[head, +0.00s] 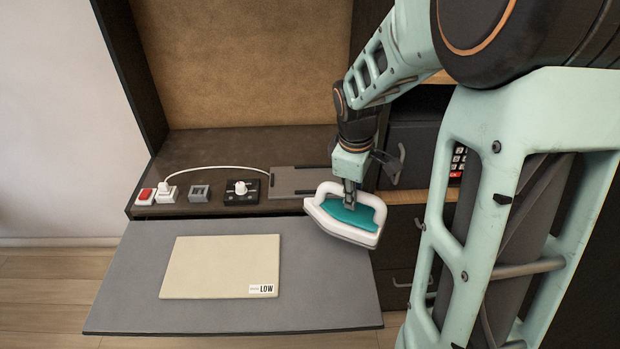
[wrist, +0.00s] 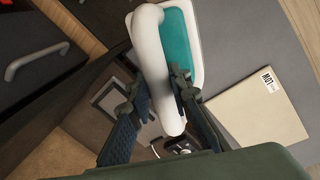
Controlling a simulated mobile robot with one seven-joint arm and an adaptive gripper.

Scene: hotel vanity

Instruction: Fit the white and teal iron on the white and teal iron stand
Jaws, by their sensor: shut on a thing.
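The white and teal iron (head: 345,216) hangs from my gripper (head: 350,192) over the right end of the grey pull-out board in the head view. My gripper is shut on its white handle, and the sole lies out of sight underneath. In the wrist view my gripper (wrist: 155,88) has a finger on each side of the white handle of the iron (wrist: 178,45). No white and teal stand shows clearly. A flat grey plate with dark strips (head: 290,181) lies on the counter just behind and left of the iron; I cannot tell if it is the stand.
A beige pad (head: 215,262) marked "LOW" lies on the grey board (head: 330,300). A red switch (head: 145,196), a white plug (head: 166,194), a grey block (head: 199,193) and a black dial box (head: 241,191) line the counter's front. Drawers with handles stand at right.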

